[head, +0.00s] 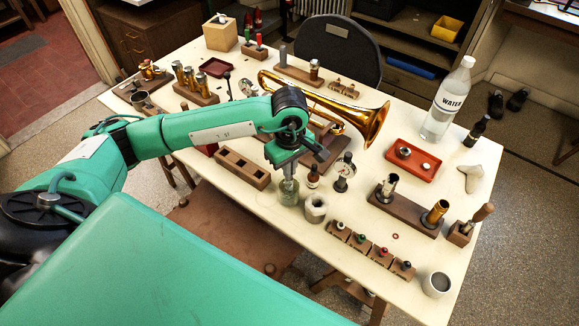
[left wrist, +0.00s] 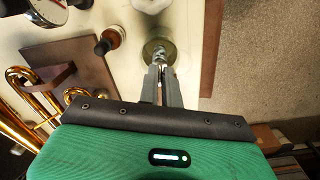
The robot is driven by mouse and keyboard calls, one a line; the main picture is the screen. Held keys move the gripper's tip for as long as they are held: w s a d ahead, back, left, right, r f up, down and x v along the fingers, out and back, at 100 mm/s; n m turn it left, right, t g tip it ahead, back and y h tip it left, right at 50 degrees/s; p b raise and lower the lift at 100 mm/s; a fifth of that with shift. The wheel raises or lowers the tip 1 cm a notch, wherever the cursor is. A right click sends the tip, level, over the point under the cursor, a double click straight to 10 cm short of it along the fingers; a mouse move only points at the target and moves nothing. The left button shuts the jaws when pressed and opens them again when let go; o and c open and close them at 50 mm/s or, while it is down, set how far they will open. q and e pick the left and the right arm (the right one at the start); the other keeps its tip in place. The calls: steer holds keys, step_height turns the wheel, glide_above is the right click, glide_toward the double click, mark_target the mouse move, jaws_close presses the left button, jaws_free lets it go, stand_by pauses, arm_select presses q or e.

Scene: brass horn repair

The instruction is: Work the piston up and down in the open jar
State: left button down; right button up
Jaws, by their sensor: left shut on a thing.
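My left gripper (head: 288,171) points down over the open glass jar (head: 289,193), which stands near the table's front edge. In the left wrist view, the left gripper (left wrist: 161,68) is shut on the grey metal piston (left wrist: 159,55). The piston's lower end is over or inside the jar (left wrist: 155,46); how deep it sits is hard to tell. The jar looks greenish and clear, with no lid on it. My right gripper does not show in either view.
The brass horn (head: 330,105) lies behind my arm.

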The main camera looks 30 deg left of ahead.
arm_select(q)
steer(key=shift+f+b, duration=0.6)
steer(key=shift+f, duration=0.2)
steer(key=shift+a+f+b, duration=0.25)
steer(key=shift+f+b, duration=0.1)
steer(key=shift+s+a+f+b, duration=0.2)
steer(key=shift+a+f+b, duration=0.2)
steer(key=shift+a, duration=0.05)
steer(key=shift+d+r, duration=0.1)
steer(key=shift+w+d+r+p, duration=0.15)
steer(key=shift+r+p, duration=0.15)
steer(key=shift+r, duration=0.35)
steer(key=shift+s+d+r+p, duration=0.15)
steer(key=shift+r+p, duration=0.15)
steer(key=shift+r, duration=0.35)
steer(key=shift+w+r, duration=0.1)
